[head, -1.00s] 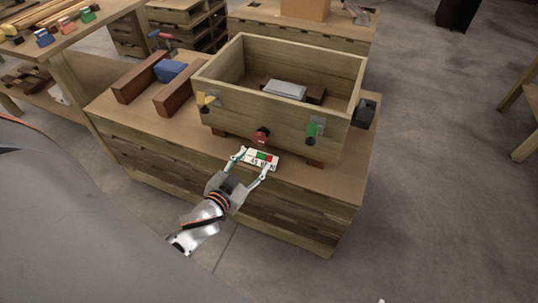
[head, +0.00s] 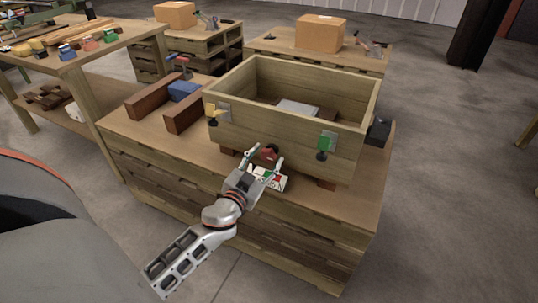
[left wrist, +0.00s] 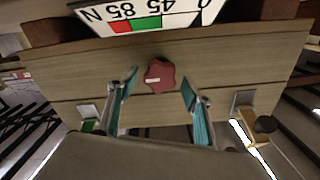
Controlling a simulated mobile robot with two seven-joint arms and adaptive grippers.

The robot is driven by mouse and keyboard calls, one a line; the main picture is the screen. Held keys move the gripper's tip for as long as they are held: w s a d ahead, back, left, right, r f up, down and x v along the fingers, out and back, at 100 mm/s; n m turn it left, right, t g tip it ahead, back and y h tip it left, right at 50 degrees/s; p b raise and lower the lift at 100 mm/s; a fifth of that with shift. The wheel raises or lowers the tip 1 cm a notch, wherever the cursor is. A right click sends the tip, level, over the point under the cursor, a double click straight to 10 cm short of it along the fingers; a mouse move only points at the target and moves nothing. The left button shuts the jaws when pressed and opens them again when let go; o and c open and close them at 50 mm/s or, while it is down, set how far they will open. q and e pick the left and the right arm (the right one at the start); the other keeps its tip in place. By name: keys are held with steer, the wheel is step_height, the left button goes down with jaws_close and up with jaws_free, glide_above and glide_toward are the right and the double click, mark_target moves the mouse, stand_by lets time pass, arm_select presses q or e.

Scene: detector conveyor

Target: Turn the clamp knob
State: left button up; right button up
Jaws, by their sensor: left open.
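The dark red lobed clamp knob (head: 269,153) sits low on the front wall of the wooden box (head: 285,128). In the left wrist view the knob (left wrist: 159,75) has a small white mark and shows between my fingertips, with a gap on each side. My left gripper (head: 265,156) is open and empty in front of the knob, and it also shows in the left wrist view (left wrist: 160,80). Whether the fingertips reach past the knob's face is hard to tell. A scale plate (head: 270,178) with red and green bands lies below the knob, partly hidden by the gripper.
A yellow latch (head: 212,114) and a green latch (head: 323,147) flank the knob on the box front. Brown blocks (head: 150,100) lie left of the box on the workbench (head: 120,135). A dark device (head: 378,131) is at the box's right.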

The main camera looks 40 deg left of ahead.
arm_select(q)
steer(key=shift+x, duration=1)
steer(key=c, duration=1.2)
steer(key=shift+o, duration=0.4)
steer(key=shift+m, duration=0.3)
